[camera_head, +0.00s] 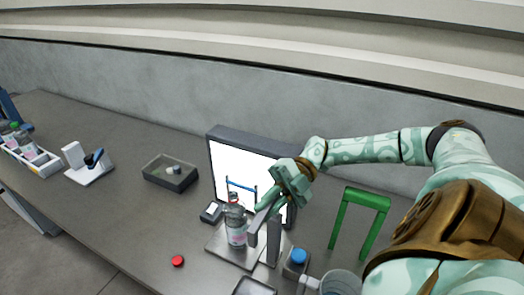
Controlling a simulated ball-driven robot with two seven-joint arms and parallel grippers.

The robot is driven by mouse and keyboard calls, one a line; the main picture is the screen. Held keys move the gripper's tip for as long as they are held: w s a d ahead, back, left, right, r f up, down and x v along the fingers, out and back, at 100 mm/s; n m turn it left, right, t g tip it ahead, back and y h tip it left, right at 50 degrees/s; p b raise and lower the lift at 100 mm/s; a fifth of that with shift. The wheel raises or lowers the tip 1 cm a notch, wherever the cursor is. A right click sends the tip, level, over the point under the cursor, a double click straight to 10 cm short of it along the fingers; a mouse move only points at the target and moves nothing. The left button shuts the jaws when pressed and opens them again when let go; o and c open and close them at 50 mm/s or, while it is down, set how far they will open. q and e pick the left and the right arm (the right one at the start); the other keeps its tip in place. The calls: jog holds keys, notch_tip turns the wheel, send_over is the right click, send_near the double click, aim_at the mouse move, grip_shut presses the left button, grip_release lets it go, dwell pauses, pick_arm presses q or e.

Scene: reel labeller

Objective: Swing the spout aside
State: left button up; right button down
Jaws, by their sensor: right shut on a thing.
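A grey spout (262,215) sits on top of an upright grey post (273,246) on a pale base plate (218,245). A clear bottle with a pink label (235,228) stands upright on the plate, just left of the spout's outer end. My right gripper (267,202) comes in from the upper right and is shut on the spout; its fingers partly cover it. I cannot tell whether the spout's tip is over the bottle's mouth. My left gripper is not in view.
A lit white panel (228,170) stands behind the bottle. A green frame (365,198) and a blue-capped container (298,258) are to the right. The table's left middle is clear.

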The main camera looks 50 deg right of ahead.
jog(key=c, duration=1.4)
grip_release()
jog(key=shift+r, duration=0.2)
notch_tip(320, 180, up, 2)
jog(key=shift+r, duration=0.25)
jog(key=s+a+r+p, duration=0.2)
jog(key=s+a+r, duration=0.8)
jog(key=shift+p, duration=0.4)
jog(key=shift+c, duration=0.4)
